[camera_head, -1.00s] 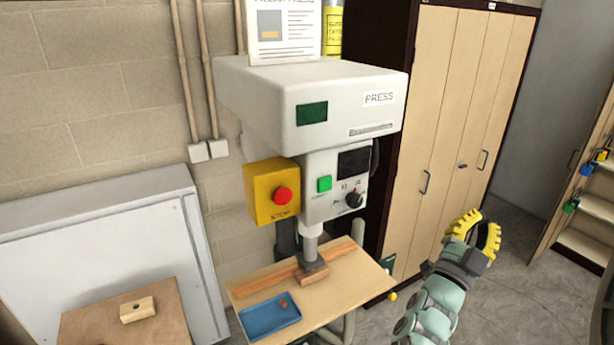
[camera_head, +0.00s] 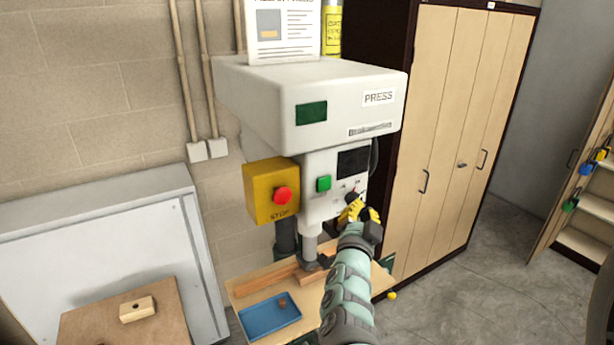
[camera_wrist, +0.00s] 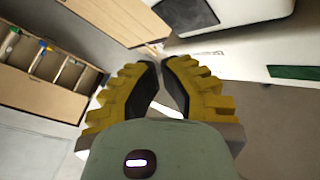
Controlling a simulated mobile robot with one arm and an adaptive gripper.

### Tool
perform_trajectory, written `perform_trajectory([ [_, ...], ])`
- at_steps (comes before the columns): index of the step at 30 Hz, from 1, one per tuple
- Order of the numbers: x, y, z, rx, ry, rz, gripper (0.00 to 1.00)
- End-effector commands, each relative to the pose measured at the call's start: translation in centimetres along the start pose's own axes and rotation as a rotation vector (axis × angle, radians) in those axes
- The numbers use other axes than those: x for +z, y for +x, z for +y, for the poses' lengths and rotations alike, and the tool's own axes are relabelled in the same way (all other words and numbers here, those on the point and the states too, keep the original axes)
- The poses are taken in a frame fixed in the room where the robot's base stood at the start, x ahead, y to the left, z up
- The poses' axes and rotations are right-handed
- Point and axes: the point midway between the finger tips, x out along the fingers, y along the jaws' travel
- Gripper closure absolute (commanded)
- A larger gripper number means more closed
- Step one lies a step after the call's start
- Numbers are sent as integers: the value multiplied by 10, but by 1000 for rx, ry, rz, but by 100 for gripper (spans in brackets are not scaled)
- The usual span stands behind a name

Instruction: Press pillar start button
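The press pillar (camera_head: 310,100) stands against the wall. A green button (camera_head: 323,183) sits on its front control panel (camera_head: 318,210). Beside it on the left is a yellow box (camera_head: 262,183) with a red stop button (camera_head: 282,195). The green button is not clearly visible in that view.
Below the press head is a wooden table (camera_head: 243,300) with a blue tray (camera_head: 269,317) and a wooden strip (camera_head: 262,283). A tall cabinet (camera_head: 445,140) stands close on the right. A grey panel (camera_head: 100,250) is at left.

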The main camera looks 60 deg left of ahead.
Motion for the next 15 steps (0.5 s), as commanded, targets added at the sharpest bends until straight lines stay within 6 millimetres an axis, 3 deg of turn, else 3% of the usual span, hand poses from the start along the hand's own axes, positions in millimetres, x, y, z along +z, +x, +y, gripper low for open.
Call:
perform_trajectory([
  [15, 16, 23, -15, -1, 1, 1, 100],
])
